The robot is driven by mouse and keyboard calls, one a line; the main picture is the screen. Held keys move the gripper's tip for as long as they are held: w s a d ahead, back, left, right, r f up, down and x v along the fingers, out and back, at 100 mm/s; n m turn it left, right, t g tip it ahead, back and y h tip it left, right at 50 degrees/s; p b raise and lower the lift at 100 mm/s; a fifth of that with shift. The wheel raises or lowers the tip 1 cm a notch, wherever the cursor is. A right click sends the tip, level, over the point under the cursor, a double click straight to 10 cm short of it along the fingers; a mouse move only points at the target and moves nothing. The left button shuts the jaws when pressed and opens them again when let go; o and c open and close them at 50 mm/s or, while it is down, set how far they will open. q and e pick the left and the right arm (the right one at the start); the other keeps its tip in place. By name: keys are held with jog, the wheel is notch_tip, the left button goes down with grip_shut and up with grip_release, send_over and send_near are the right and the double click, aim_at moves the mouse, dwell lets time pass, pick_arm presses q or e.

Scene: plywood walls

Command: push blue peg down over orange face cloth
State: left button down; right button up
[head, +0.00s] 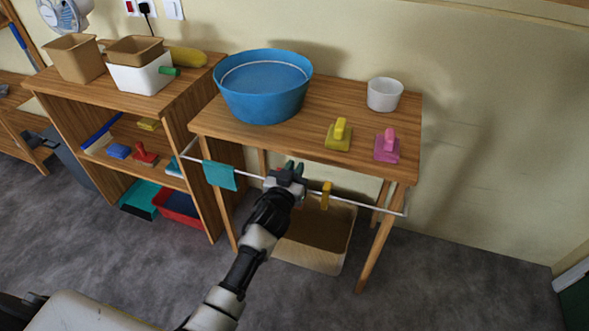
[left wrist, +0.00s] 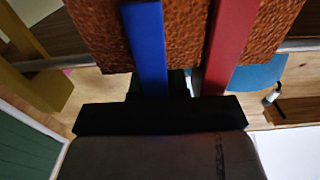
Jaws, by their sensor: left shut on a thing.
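In the left wrist view the blue peg (left wrist: 148,45) stands upright in front of the orange-brown face cloth (left wrist: 185,40). My left gripper (left wrist: 160,84) is shut on the blue peg; only dark parts of its fingers show beside the peg. A red peg (left wrist: 232,40) stands to the right of it, also over the cloth. In the head view my left gripper (head: 292,168) is at the white rail on the table's front. It mostly hides the blue peg and the cloth there. How far the blue peg sits over the rail is unclear.
A teal cloth (head: 219,175) hangs on the rail (head: 366,203) to the left, a yellow peg (head: 326,195) to the right. The table carries a blue basin (head: 264,100), white pot (head: 384,94), and yellow (head: 339,135) and pink (head: 388,146) tools. A box (head: 318,235) stands below.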

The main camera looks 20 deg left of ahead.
pick_arm(q)
jog(key=c, duration=1)
grip_release()
